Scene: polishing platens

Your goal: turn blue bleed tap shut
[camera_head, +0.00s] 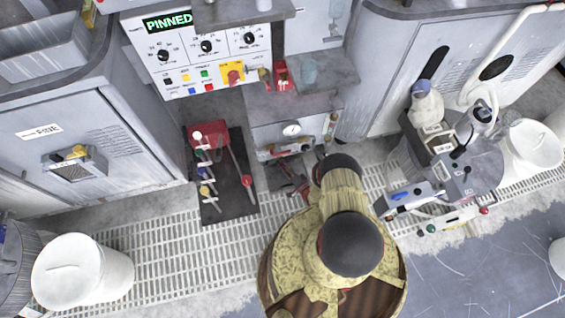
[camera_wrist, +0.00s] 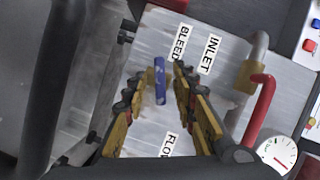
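The blue bleed tap (camera_wrist: 160,81) shows in the wrist view as a narrow blue lever on a grey metal panel (camera_wrist: 150,45), near a label reading BLEED (camera_wrist: 181,43). My gripper (camera_wrist: 158,88) is open, with one finger on each side of the blue lever. I see gaps between the lever and both fingers; I cannot tell how deep the fingers reach. In the camera_head view my arm reaches toward the valve panel (camera_head: 288,133) below the control box. There the blue tap cannot be made out.
An INLET label (camera_wrist: 212,54), a red lever (camera_wrist: 259,110) with a brass padlock (camera_wrist: 247,78), and a gauge (camera_wrist: 277,154) lie right of the fingers. In the camera_head view a dark mat (camera_head: 245,207) with a red lock stand (camera_head: 211,134) lies left. White buckets (camera_head: 82,273) stand around.

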